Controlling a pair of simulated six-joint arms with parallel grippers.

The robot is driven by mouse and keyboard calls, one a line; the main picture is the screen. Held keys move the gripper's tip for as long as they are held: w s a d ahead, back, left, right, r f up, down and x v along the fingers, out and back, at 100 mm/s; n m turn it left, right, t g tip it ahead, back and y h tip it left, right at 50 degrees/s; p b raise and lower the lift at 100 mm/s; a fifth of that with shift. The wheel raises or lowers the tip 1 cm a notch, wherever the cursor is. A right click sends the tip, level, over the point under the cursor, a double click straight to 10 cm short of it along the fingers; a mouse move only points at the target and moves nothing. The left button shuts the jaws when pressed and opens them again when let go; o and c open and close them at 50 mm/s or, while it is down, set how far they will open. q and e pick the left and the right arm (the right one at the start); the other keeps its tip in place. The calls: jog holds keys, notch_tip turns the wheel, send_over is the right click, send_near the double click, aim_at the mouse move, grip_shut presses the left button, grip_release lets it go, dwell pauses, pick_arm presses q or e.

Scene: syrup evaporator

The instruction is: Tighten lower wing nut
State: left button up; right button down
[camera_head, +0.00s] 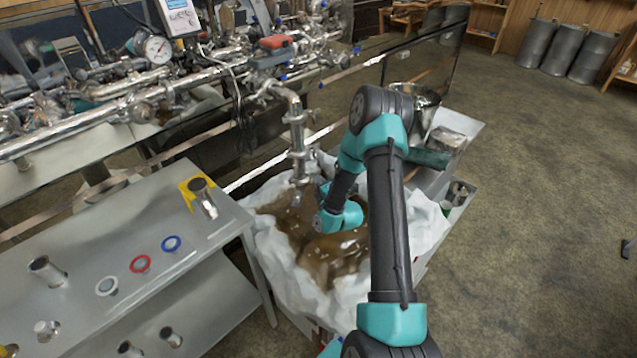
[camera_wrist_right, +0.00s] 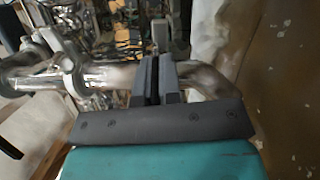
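A steel pipe (camera_head: 295,125) hangs down from the upper pipework, with clamp joints along it. The lower clamp (camera_head: 299,178) is just above the brown pan area. My right gripper (camera_head: 322,200) is low beside the pipe's lower end, largely hidden by my wrist. In the right wrist view its two fingers (camera_wrist_right: 157,75) are close together, with a narrow dark gap, in front of a shiny horizontal-looking pipe (camera_wrist_right: 105,76). The lower wing nut cannot be made out clearly; whether the fingers touch it is unclear. My left gripper is out of view.
A white cloth-like liner (camera_head: 280,270) surrounds brown liquid (camera_head: 340,255) under the pipe. A metal table (camera_head: 195,245) at left bears loose fittings, a red ring (camera_head: 140,263) and a blue ring (camera_head: 171,243). A metal pot (camera_head: 425,105) stands behind my right arm. Floor at right is open.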

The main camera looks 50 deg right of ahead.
jog(key=m, duration=0.5)
jog(key=shift+m, duration=0.3)
dwell(0.4)
jog(key=c, duration=1.3)
grip_release()
jog(key=shift+s, duration=0.15)
jog(key=v, duration=0.7)
jog(key=shift+s+a, duration=0.1)
